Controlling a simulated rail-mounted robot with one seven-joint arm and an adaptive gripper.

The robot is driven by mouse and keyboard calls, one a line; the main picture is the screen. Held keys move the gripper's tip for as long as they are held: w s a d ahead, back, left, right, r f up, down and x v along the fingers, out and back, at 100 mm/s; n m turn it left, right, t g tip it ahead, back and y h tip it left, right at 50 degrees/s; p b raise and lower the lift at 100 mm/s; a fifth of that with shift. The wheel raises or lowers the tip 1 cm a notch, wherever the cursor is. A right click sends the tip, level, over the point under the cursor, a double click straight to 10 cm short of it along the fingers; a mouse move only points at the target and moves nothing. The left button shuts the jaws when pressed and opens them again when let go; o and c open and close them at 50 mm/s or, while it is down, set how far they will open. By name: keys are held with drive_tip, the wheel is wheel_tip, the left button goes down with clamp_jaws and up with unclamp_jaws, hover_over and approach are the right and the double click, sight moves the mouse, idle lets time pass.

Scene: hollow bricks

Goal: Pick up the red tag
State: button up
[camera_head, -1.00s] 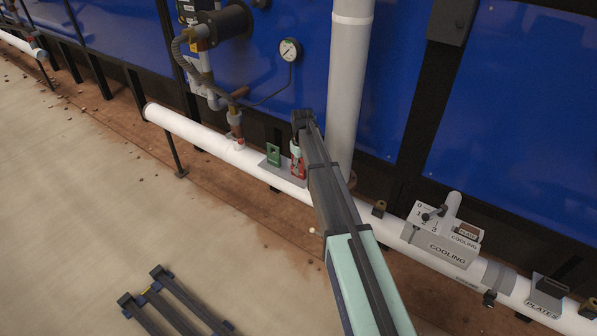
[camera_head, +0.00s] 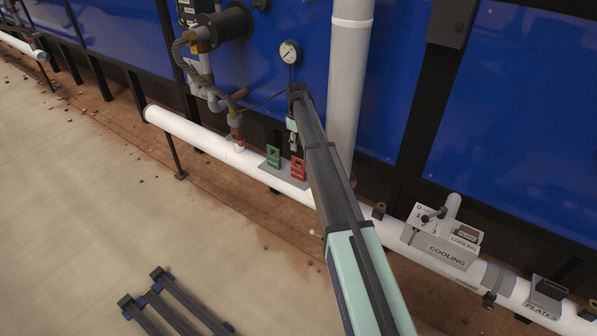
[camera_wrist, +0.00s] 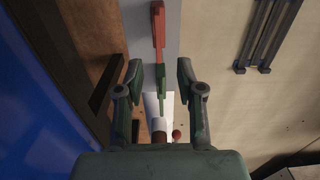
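The red tag (camera_head: 298,168) stands upright on a grey plate (camera_head: 267,170) on the white pipe, just right of the green tag (camera_head: 273,156). In the wrist view the red tag (camera_wrist: 158,25) is at the top, beyond the fingertips, and the green tag (camera_wrist: 161,88) shows between the fingers. My gripper (camera_head: 293,146) is above the red tag and apart from it. The wrist view shows my gripper (camera_wrist: 159,70) open, with a wide gap between the two fingers and nothing held.
A thick white vertical pipe (camera_head: 348,80) stands close right of my gripper, with a blue wall panel (camera_head: 270,85) behind. A pressure gauge (camera_head: 290,52) is above. A cooling box (camera_head: 440,245) sits on the pipe to the right. The floor in front is mostly open.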

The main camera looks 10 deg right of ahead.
sight(298, 160)
drive_tip(key=shift+s+d+f+p, duration=0.1)
drive_tip(key=shift+f+p, duration=0.2)
drive_tip(key=shift+f, duration=1.9)
drive_tip(key=shift+d+f+p, duration=0.1)
drive_tip(key=shift+f+p, duration=0.15)
drive_tip(key=shift+f, duration=1.95)
clamp_jaws()
